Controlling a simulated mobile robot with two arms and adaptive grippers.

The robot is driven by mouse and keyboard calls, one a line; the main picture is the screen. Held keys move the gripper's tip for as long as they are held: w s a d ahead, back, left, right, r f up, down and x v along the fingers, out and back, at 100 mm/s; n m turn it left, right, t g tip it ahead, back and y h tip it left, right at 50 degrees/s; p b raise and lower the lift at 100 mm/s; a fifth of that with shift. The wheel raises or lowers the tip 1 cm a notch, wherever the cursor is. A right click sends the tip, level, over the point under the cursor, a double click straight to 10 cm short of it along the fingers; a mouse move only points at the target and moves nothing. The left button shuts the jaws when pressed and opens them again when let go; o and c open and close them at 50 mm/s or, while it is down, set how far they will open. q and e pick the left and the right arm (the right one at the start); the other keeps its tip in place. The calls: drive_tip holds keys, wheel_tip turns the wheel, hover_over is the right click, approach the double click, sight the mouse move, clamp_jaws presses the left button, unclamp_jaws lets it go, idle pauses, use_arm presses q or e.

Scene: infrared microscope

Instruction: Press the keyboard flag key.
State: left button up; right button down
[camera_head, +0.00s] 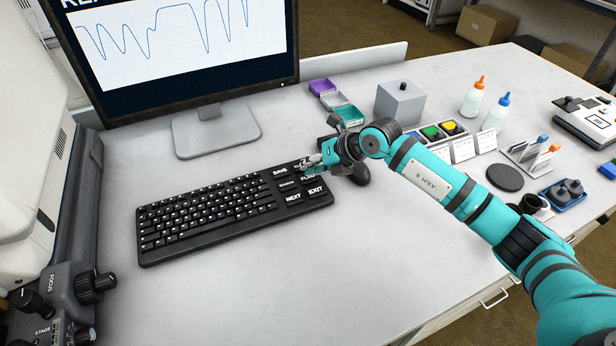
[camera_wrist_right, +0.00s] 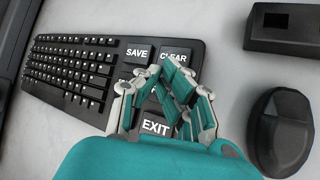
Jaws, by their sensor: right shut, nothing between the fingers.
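The black keyboard (camera_head: 215,205) lies on the white bench, with large labelled keys at its right end; it also shows in the right wrist view (camera_wrist_right: 75,70). The flag key (camera_head: 308,178) is partly covered by my right gripper in the head view. In the right wrist view the fingers hide its place between the clear key (camera_wrist_right: 173,57) and the exit key (camera_wrist_right: 155,127). My right gripper (camera_head: 312,163) is shut and empty, its fingertips over the large keys. I cannot tell if they touch. My left gripper is not in view.
A black mouse (camera_wrist_right: 281,132) lies right of the keyboard, and a dark box (camera_wrist_right: 284,27) stands beyond it. The monitor (camera_head: 190,50) stands behind the keyboard. The microscope (camera_head: 50,200) is at the left. The bench in front of the keyboard is clear.

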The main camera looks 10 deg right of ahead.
drive_tip(key=shift+f, duration=0.45)
idle(0.3)
idle(0.3)
drive_tip(key=shift+r+p, duration=0.45)
drive_tip(key=shift+r, duration=0.4)
wheel_tip(320, 180, up, 5)
drive_tip(key=p, duration=0.4)
drive_tip(key=shift+r, duration=0.1)
idle(0.5)
